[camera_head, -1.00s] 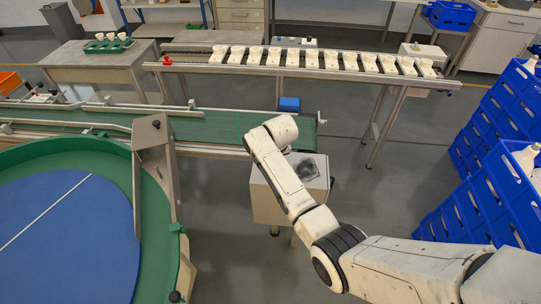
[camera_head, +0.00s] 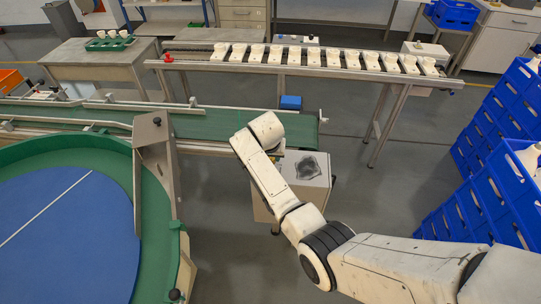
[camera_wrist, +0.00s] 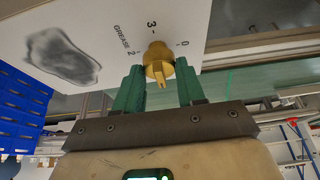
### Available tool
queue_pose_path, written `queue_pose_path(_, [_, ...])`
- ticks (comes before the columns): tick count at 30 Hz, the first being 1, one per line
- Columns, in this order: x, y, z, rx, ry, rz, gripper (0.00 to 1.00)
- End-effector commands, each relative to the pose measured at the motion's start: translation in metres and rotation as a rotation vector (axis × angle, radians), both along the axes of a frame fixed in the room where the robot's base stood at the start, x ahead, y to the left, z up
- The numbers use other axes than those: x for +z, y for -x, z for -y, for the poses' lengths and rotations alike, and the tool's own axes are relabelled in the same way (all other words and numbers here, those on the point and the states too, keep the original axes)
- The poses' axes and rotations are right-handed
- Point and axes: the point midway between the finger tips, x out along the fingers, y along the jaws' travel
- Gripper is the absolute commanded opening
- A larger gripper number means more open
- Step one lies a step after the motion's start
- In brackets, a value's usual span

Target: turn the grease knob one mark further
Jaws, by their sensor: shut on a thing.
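The grease knob (camera_wrist: 159,60) is a small brass knob with a narrow tab, on the pale face of a grey-white box (camera_wrist: 110,25). Printed beside it are the word GREASE and the marks 0, 2 and 3. I cannot tell for sure which mark it points at. My gripper (camera_wrist: 160,73) has green fingers on either side of the knob, shut on it. In the head view the box (camera_head: 308,167) stands by the end of the green conveyor; my arm hides the knob and gripper there.
The green conveyor (camera_head: 222,125) lies left of the box, with a blue turntable (camera_head: 70,235) in front. A rail (camera_head: 300,70) with several white pieces stands behind. Blue crates (camera_head: 490,150) are stacked at the right. Open floor (camera_head: 345,125) lies between.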

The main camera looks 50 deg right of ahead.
Motion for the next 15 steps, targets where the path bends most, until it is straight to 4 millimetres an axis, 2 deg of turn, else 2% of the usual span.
queue_pose_path(8, [0.0006, -0.0009, -0.0002, 0.001, 0.0, 0.003, 0.09])
queue_pose_path(9, [0.0006, -0.0009, -0.0002, 0.001, 0.0, 0.003, 0.42])
queue_pose_path(15, [0.0004, -0.0006, -0.0001, 0.002, 0.0, 0.002, 0.61])
